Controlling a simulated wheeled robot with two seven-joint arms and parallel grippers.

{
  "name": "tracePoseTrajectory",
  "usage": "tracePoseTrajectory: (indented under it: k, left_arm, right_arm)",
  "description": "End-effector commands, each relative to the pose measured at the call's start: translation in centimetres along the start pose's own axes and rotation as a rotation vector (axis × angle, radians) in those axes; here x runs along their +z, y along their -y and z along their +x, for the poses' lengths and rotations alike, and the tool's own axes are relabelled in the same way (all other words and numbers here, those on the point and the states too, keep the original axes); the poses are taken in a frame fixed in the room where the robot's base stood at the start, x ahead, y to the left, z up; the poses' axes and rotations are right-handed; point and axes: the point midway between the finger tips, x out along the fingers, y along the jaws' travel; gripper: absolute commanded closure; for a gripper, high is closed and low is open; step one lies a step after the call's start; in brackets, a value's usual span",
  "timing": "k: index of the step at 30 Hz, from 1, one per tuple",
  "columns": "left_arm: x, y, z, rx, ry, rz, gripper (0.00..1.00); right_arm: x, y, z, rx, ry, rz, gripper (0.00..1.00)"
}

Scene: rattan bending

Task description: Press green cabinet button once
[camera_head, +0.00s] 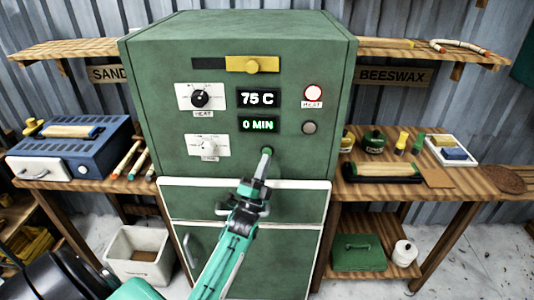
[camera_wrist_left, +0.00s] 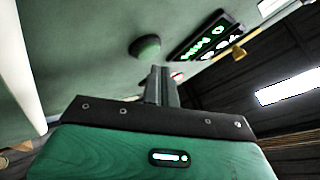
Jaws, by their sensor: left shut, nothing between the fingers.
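The green cabinet (camera_head: 170,110) stands in the middle of the head view. Its displays read 75 C (camera_head: 258,98) and 0 MIN (camera_head: 258,125). The green button (camera_wrist_left: 145,47) shows as a round dome on the cabinet face in the left wrist view. My left gripper (camera_head: 266,153) is shut and empty, pointing at the panel below the 0 MIN display. Its fingertips (camera_wrist_left: 160,72) appear close to the button; I cannot tell if they touch it. My right gripper is not in view.
Two white-plated dials (camera_head: 200,97) and a yellow slider (camera_head: 251,65) are on the panel. A lit heat lamp (camera_head: 313,93) and a grey round knob (camera_head: 310,127) are at its right. Wooden shelves hold a blue box (camera_head: 75,150) at left and several tools at right.

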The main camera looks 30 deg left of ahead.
Motion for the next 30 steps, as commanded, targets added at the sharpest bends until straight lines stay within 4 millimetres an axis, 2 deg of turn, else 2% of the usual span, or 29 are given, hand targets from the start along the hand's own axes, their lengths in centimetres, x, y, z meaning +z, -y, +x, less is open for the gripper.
tracePoseTrajectory:
  k: [30]
  left_arm:
    - [0.57, -0.54, 0.75, 0.0, 0.0, 0.0, 1.0]
  right_arm:
    - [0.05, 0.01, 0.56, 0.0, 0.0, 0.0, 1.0]
